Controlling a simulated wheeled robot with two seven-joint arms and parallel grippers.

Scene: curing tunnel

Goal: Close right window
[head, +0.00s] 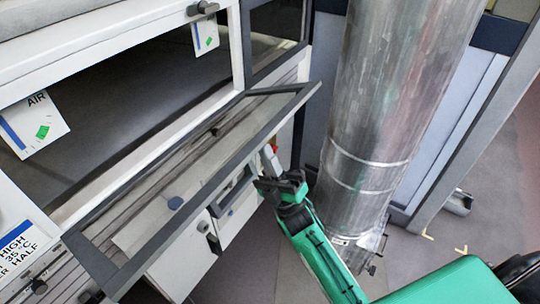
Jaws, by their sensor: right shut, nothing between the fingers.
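The right window (258,128) is a dark-framed clear pane. It stands open, tilted outward from the white cabinet front along the lower edge of a dark opening (150,88). Through the pane I see slats and a blue knob. My right gripper (270,181), at the end of a green arm, is shut and empty. It is just outside the window's outer frame edge, near the middle of its length; I cannot tell whether it touches. My left gripper is out of view.
A large metal duct (375,110) stands close to the right of the window and my right arm. White tags (34,124) hang at the opening. A white box with a handle (237,206) is below the pane. Grey floor (265,262) is free at the bottom.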

